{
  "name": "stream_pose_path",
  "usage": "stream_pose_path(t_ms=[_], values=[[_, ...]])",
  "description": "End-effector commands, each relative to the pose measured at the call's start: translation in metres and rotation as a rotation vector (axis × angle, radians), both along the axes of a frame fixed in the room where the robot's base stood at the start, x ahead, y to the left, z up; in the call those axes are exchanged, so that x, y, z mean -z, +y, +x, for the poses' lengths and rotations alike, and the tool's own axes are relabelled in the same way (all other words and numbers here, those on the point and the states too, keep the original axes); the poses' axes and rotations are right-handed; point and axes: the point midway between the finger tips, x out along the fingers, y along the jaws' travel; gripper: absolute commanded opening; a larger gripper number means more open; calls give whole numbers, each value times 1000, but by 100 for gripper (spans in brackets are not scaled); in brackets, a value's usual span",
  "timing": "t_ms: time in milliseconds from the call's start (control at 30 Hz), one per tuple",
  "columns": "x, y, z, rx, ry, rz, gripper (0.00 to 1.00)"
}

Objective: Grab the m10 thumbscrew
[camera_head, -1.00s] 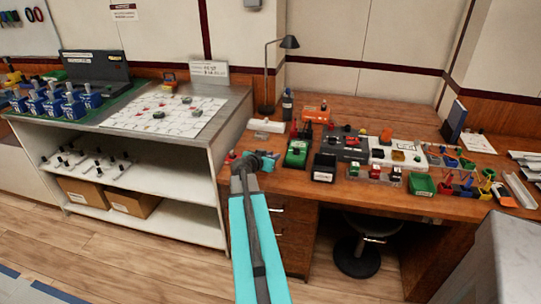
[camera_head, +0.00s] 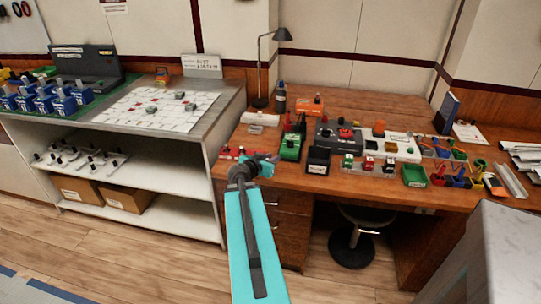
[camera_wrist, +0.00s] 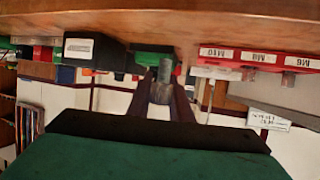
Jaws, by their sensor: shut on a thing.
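My gripper (camera_wrist: 172,97) is in the wrist view, which appears upside down. Its dark fingers are shut on a grey, round-ended piece, the m10 thumbscrew (camera_wrist: 165,71). The red rack (camera_wrist: 234,67) beside it carries white labels M10, M8 and M6. Grey pieces show at the M8 and M6 labels; none shows clearly at M10. In the head view the red rack (camera_head: 232,154) sits at the desk's left front, partly hidden by my arm. My gripper (camera_head: 264,163) is just right of it there, with the thumbscrew too small to make out.
A green box (camera_head: 290,147) and a black bin (camera_head: 318,160) stand close to the right of my gripper. A white block (camera_head: 262,118) and a lamp (camera_head: 262,80) stand behind. A white shelf unit (camera_head: 185,160) is at left.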

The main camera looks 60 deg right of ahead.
Motion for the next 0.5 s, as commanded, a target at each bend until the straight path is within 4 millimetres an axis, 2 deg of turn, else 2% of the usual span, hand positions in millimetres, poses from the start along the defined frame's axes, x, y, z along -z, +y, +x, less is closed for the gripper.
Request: stream_pose_path(t_ms=[67, 500], values=[[-5, 2, -2, 1, 1, 1, 0], [-5, 12, -11, -1, 1, 1, 0]])
